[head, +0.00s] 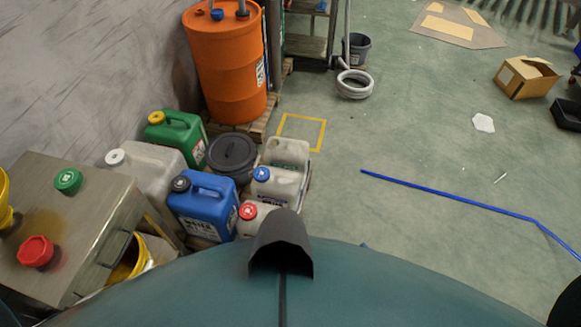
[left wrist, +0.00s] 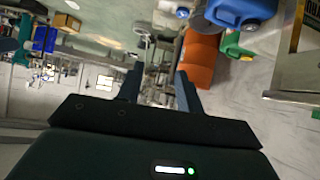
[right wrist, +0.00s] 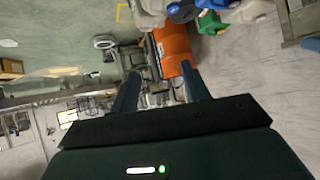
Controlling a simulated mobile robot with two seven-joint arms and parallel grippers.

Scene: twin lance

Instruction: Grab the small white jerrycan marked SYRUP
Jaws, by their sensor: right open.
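Small white jerrycans stand grouped at the lower middle of the head view: one with a blue cap (head: 284,190), one with a red cap (head: 257,213), and a pale one behind (head: 289,151). The blue-capped and red-capped cans carry dark print too small to read, so I cannot tell which says SYRUP. The red-capped can is partly hidden by my body. My left gripper (left wrist: 159,84) shows in its wrist view with fingers apart and empty. My right gripper (right wrist: 162,86) is open and empty. Neither gripper shows in the head view, and both are away from the cans.
A blue jerrycan (head: 201,207), a larger whitish can (head: 150,172), a green can (head: 181,135) and a dark lidded bucket (head: 231,154) crowd the left side. An orange drum (head: 228,65) stands behind. A metal cabinet (head: 75,215) is at left. Floor to the right is mostly clear.

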